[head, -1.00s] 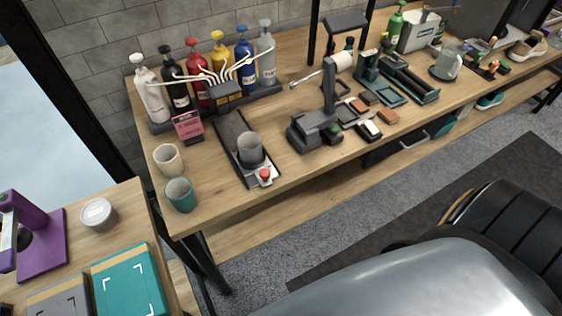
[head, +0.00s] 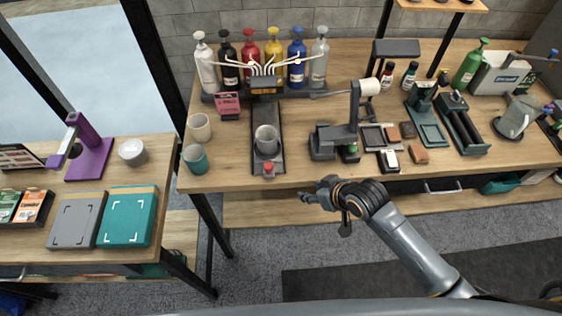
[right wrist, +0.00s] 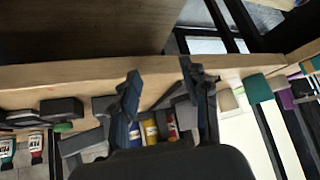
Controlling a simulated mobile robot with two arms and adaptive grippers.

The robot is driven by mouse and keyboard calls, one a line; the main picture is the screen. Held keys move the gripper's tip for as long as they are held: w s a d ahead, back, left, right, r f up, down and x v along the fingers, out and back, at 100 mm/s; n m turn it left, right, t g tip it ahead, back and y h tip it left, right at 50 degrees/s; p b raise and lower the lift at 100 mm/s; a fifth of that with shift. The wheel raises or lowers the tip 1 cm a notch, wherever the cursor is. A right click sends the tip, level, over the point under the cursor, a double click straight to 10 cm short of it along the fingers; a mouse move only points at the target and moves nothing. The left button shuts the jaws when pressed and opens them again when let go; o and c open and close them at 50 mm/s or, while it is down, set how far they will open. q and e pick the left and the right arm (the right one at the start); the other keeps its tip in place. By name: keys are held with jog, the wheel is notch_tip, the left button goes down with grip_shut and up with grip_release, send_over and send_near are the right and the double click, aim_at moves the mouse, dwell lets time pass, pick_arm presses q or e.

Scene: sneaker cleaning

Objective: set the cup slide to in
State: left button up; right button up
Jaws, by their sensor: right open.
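The cup slide is a dark rail (head: 266,112) on the table, running from the black pump block at the back to the front edge. A grey cup (head: 266,140) stands upright on its carriage near the front end, with a red button (head: 268,168) just in front of it. My right gripper (head: 306,197) is in front of the table edge, to the right of the button and apart from it. In the right wrist view its two fingers (right wrist: 160,80) are spread with nothing held between them. My left gripper is not in view.
Several coloured pump bottles (head: 273,62) stand behind the rail. A cream cup (head: 199,127) and a teal cup (head: 195,158) stand to its left. A grey device with a white roll (head: 369,87) stands to its right. A side table holds a teal box (head: 127,216).

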aim_at(269, 166)
jog(key=a+r+n+y+p, duration=0.2)
jog(key=a+r+n, duration=0.15)
jog(key=r, duration=0.95)
jog(key=x, duration=0.4)
jog(key=p+x, duration=0.1)
jog(key=x, duration=0.9)
jog(key=shift+s+a, duration=0.1)
jog(key=shift+a, duration=0.25)
grip_shut()
